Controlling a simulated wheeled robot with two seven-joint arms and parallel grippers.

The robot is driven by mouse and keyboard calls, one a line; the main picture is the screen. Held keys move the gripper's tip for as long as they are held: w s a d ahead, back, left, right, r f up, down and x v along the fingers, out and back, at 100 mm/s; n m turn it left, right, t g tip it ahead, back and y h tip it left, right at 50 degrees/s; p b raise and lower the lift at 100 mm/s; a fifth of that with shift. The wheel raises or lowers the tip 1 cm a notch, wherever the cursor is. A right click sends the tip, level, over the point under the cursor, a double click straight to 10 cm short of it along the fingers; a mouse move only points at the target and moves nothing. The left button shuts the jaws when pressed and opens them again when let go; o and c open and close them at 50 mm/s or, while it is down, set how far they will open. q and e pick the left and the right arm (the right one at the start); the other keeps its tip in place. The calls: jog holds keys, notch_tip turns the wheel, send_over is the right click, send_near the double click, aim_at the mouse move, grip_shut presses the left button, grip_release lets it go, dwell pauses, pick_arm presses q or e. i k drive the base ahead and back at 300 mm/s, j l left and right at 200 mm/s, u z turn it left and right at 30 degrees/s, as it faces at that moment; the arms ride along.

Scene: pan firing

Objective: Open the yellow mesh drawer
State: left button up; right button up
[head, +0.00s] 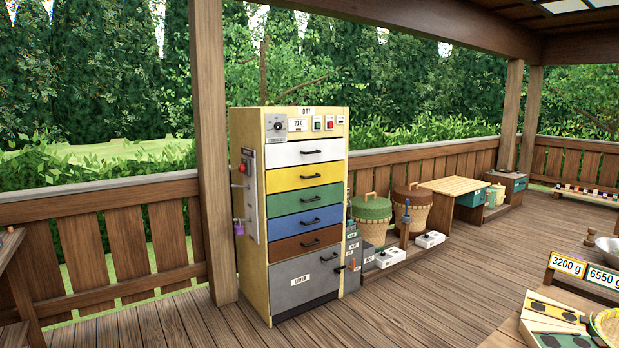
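The yellow drawer (290,178) is the second from the top in a tall cream cabinet (255,190) labelled DRY, left of the middle in the head view. Its front is flush with the other drawers, so it looks shut. A dark bar handle (311,176) sits on its front. A white drawer (290,153) is above it and a green drawer (290,202) below it. No mesh shows, as the inside is hidden. Neither of my grippers is in view.
Blue, brown and grey drawers fill the lower cabinet. A wooden post (209,140) stands close at its left. Lidded baskets (372,215) stand to its right along the railing. Bare deck (400,310) lies in front. A table with weight signs (567,265) is at lower right.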

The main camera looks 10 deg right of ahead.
aim_at(280, 179)
jog(key=i+l, duration=0.1)
jog(key=i, duration=0.5)
jog(key=i+l+z, duration=0.1)
jog(key=i, duration=0.45)
